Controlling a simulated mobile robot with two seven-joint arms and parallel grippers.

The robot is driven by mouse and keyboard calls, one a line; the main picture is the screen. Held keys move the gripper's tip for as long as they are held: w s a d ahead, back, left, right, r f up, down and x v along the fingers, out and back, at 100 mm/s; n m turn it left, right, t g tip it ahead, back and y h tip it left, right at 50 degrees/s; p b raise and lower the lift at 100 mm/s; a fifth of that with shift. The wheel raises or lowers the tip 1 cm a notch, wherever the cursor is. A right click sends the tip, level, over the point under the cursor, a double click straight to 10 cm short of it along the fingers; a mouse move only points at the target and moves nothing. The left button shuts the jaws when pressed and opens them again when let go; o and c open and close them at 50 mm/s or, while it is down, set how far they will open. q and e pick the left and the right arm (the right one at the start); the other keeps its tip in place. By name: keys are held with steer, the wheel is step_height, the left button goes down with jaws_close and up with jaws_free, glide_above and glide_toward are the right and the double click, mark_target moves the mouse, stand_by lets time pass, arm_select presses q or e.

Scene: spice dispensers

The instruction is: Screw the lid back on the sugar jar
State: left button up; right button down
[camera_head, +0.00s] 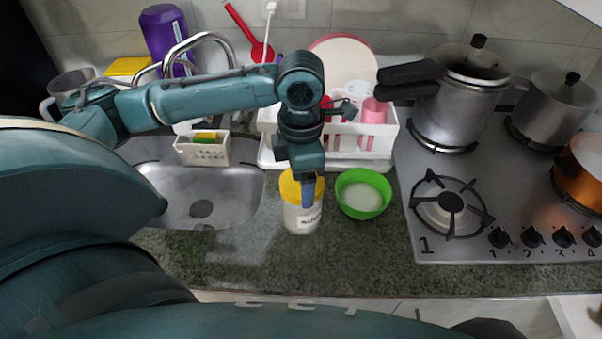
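The sugar jar (302,219) is a clear jar with pale contents and a label. It stands upright on the counter between the sink and the green bowl. Its yellow lid (289,187) is at the jar's mouth; I cannot tell whether it is threaded on. My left gripper (307,194) points down over the lid, with one blue finger in front of the lid's near right side. The other finger is hidden, so I cannot tell whether it grips the lid. My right gripper is not in view.
A green bowl (363,193) with white contents stands close to the jar's right. A white dish rack (381,138) is behind, the stove (425,240) to the right and the sink (240,190) to the left. The counter front (250,262) is clear.

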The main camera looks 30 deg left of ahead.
arm_select(q)
steer(key=o, duration=0.9)
